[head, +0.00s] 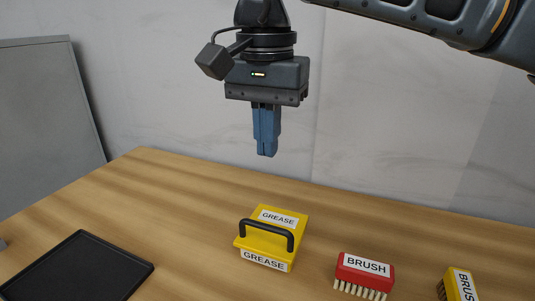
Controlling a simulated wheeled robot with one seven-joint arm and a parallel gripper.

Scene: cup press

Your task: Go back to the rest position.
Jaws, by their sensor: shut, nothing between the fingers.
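My gripper (267,154) hangs in the air at the upper middle of the head view, pointing down. Its blue fingers are shut with nothing between them. It is above and apart from the wooden table (180,210). A yellow box labelled GREASE (290,228), with a black handle on it, stands on the table below the gripper.
A red brush labelled BRUSH (366,268) stands right of the grease box. A yellow brush (461,285) is at the lower right, partly cut off. A black tray (85,236) lies at the lower left. A grey cabinet (45,110) stands at far left, before a pale wall (400,140).

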